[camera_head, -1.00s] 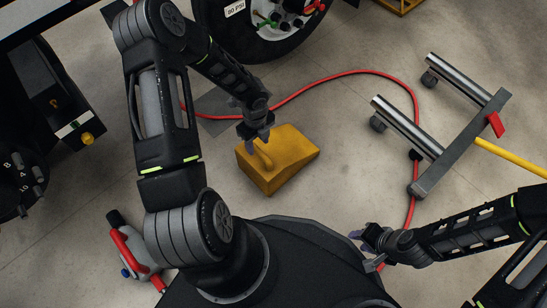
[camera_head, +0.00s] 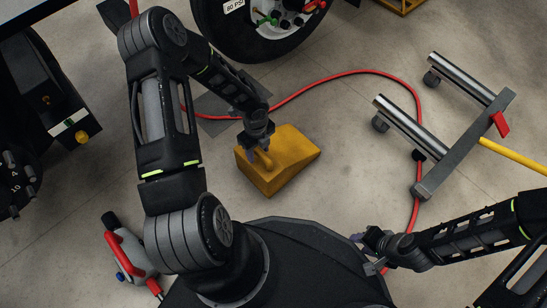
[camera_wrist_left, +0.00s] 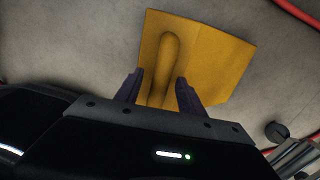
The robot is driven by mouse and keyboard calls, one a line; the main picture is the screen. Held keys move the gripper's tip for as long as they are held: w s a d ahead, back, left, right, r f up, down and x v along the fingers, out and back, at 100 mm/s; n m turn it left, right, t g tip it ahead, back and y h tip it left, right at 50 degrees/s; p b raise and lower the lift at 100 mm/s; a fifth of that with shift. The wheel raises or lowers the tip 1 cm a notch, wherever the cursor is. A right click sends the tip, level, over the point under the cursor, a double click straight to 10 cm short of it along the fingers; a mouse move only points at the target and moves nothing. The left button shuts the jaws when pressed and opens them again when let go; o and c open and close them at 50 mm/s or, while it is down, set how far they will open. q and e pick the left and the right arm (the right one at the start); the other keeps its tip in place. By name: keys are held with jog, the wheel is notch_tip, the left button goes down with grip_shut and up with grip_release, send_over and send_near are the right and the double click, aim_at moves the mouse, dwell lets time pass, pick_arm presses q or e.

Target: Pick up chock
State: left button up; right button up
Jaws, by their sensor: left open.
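The yellow chock (camera_head: 285,165) lies on the concrete floor in the middle of the head view, with a raised rounded handle on its top. In the left wrist view the chock (camera_wrist_left: 215,62) fills the upper middle, its handle (camera_wrist_left: 168,62) running away between the fingers. My left gripper (camera_head: 257,150) is at the chock's handle end, fingers open on either side of the handle in the left wrist view (camera_wrist_left: 160,92). I cannot tell whether they touch it. My right gripper (camera_head: 368,252) hangs at the lower right, away from the chock; its jaws are too small to read.
A wheel with a tyre (camera_head: 262,50) stands behind the chock. A red hose (camera_head: 345,73) curves across the floor. A metal roller frame with a yellow handle (camera_head: 465,140) stands at the right. A red and grey tool (camera_head: 130,250) lies at the lower left.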

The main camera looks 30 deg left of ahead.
pick_arm(q)
grip_shut()
dwell(0.5)
jog(key=shift+w, duration=0.1)
dwell(0.8)
